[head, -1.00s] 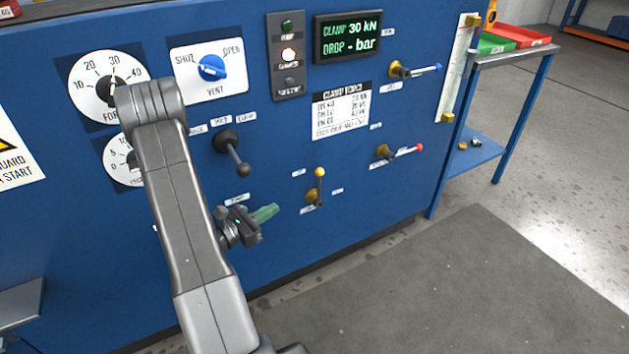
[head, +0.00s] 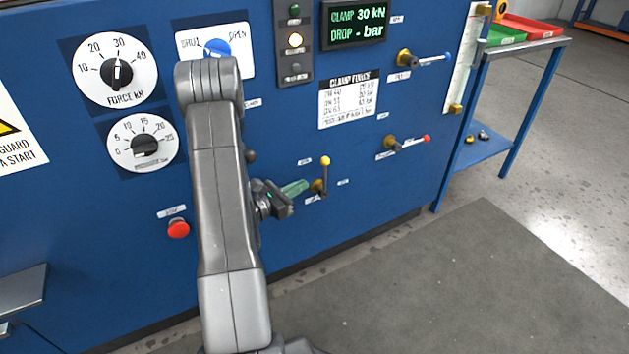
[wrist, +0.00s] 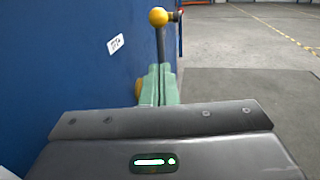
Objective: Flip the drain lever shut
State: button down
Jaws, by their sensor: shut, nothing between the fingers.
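A yellow-knobbed lever (head: 324,173) stands nearly upright from a brass hub on the blue panel. The small labels around it are too small to read, so I cannot tell from the text which lever is the drain. My gripper (head: 303,186), with green fingers, is shut and empty just left of this lever. In the wrist view, the yellow-knobbed lever (wrist: 159,18) rises beyond my closed fingertips (wrist: 160,70). The fingers hide its lower part, and part of the brass hub shows to their left. I cannot tell whether they touch.
On the blue panel (head: 290,240), a blue-tipped lever (head: 425,60) and a red-tipped lever (head: 405,143) stick out at right. A red button (head: 178,229) is at lower left. My arm mostly hides a black-knobbed lever (head: 250,156). The floor mat (head: 440,270) is clear.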

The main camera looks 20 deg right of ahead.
aim_at(325, 179)
jog(key=b+x, duration=0.1)
jog(key=x, duration=0.5)
dwell(0.4)
